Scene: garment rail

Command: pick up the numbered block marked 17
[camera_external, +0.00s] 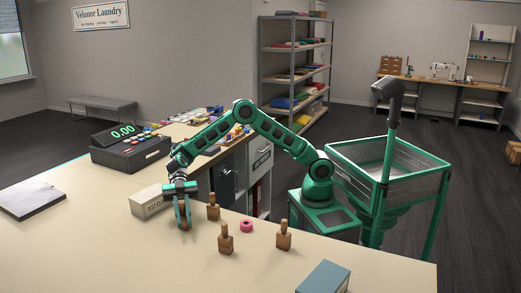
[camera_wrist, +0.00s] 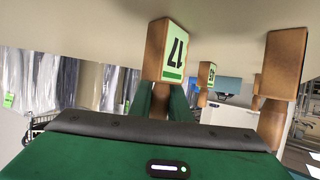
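The block marked 17 (camera_wrist: 172,52) is a wooden stamp-like block with a narrow handle and a pale green label. In the wrist view it appears upside down, at the upper middle. My gripper (camera_wrist: 161,98) has its two green fingers close on either side of the handle and seems shut on it; the fingers hide most of the handle. In the external view my gripper (camera_external: 182,200) points down at the counter. The same block (camera_external: 184,222) is under it, seemingly at the counter's surface; any small gap cannot be seen.
Similar wooden blocks stand nearby on the counter (camera_external: 100,240): one just right (camera_external: 213,212), others farther right (camera_external: 226,243) (camera_external: 284,240). A pink ring (camera_external: 246,226) lies among them. A white box (camera_external: 150,201) is close behind my gripper. A blue-grey box (camera_external: 324,278) sits at the front.

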